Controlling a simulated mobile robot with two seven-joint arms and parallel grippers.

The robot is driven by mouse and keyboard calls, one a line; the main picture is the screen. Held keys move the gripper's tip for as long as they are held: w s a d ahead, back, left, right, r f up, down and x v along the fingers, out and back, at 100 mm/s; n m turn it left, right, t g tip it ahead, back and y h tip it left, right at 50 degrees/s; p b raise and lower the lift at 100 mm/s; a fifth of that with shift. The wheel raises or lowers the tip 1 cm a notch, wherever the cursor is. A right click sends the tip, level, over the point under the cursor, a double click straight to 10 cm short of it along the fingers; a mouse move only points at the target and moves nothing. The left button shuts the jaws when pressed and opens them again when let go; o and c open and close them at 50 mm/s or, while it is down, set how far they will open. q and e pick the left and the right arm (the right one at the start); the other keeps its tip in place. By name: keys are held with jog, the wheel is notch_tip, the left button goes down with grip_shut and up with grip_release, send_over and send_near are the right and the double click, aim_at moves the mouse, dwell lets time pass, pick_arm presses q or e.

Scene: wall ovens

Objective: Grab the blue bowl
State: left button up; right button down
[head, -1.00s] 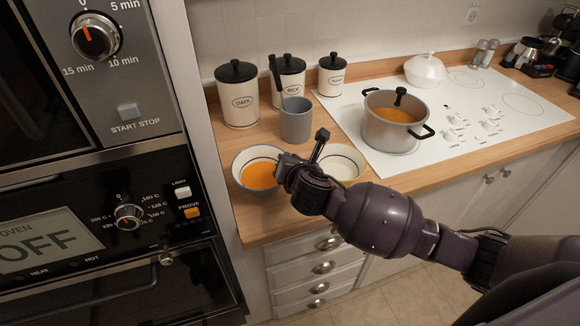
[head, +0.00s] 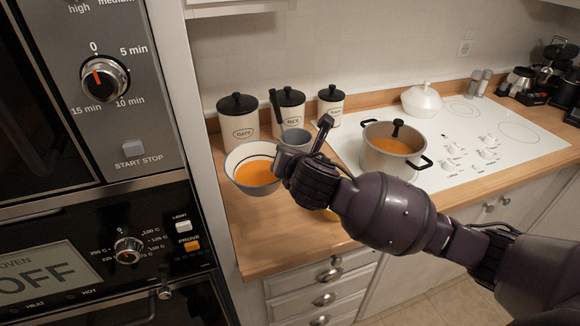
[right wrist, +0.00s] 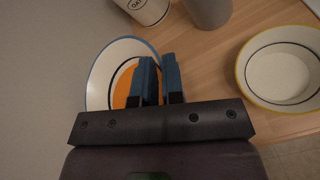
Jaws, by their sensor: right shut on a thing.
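The blue bowl (head: 262,189) has a white inside, a dark line near its rim and orange soup in it. My right gripper (head: 279,164) is shut on the right side of its rim. The bowl is held roughly level above the wooden counter. In the right wrist view, the two blue fingers (right wrist: 159,80) pinch the wall of the bowl (right wrist: 101,75), and they hide part of the soup. My left gripper is not in view.
A white bowl with a yellow rim (right wrist: 283,70) is close by on the counter. A grey utensil cup (head: 296,138) and labelled canisters (head: 238,120) stand behind. A pot (head: 392,152) sits on the white cooktop (head: 470,135). The oven tower (head: 120,185) is close at left.

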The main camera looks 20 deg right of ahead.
notch_tip(320, 180, up, 5)
jog(key=shift+f, duration=0.2)
dwell(0.3)
